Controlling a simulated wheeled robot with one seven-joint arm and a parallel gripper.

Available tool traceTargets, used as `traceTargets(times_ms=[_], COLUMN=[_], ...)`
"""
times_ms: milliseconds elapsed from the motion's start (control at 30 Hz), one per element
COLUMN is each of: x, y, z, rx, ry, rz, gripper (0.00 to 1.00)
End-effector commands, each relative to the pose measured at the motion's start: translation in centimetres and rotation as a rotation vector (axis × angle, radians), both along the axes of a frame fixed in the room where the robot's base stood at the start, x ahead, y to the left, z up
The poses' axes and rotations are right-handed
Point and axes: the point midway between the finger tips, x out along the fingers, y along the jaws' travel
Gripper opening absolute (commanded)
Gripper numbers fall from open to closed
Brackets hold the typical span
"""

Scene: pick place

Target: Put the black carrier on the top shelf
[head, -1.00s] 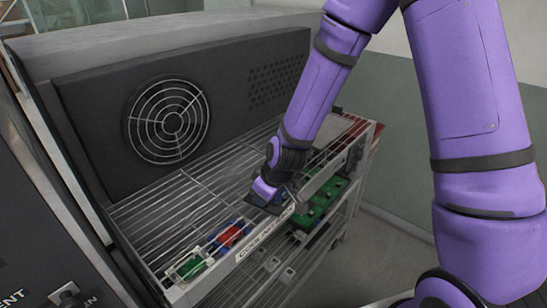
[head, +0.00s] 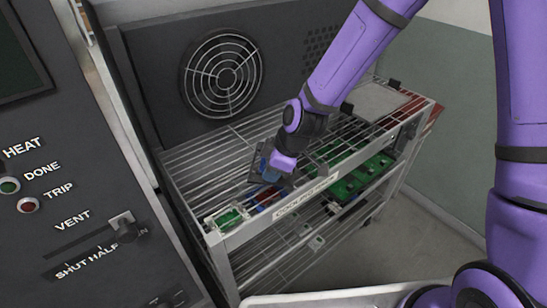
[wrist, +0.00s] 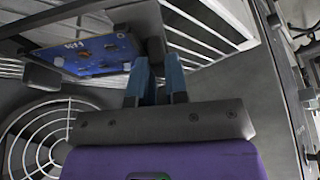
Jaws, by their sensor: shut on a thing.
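The black carrier is a dark frame with a blue circuit board in it; in the wrist view the blue board (wrist: 90,55) shows with the dark frame (wrist: 150,28) at its edge. My gripper (wrist: 157,75) is shut on the carrier's edge with its blue fingers. In the head view my gripper (head: 272,160) holds the tilted carrier (head: 258,178) over the top shelf (head: 200,158), a wire rack, behind a red and blue board (head: 264,197). I cannot tell whether the carrier touches the wires.
A green board in a pale carrier (head: 229,218) sits at the top shelf's near left corner. Green boards (head: 350,187) lie on a lower level. A dark panel with a round fan grille (head: 222,73) stands behind. A grey plate (head: 380,100) is at the right.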

Motion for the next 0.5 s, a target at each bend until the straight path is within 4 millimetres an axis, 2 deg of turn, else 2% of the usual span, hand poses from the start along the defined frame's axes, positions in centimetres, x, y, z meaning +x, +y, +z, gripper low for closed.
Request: traceTargets(times_ms=[33, 200, 333, 500], x=[1.3, 4.8, 6.5, 7.2], y=[0.1, 0.2, 0.3, 0.3], z=[-0.1, -0.5, -0.6, -0.7], rx=[0.001, 0.001, 0.001, 0.000], ry=[-0.001, -0.002, -0.001, 0.000], rz=[0.000, -0.002, -0.001, -0.001], gripper=[0.00, 0.00, 0.00, 0.00])
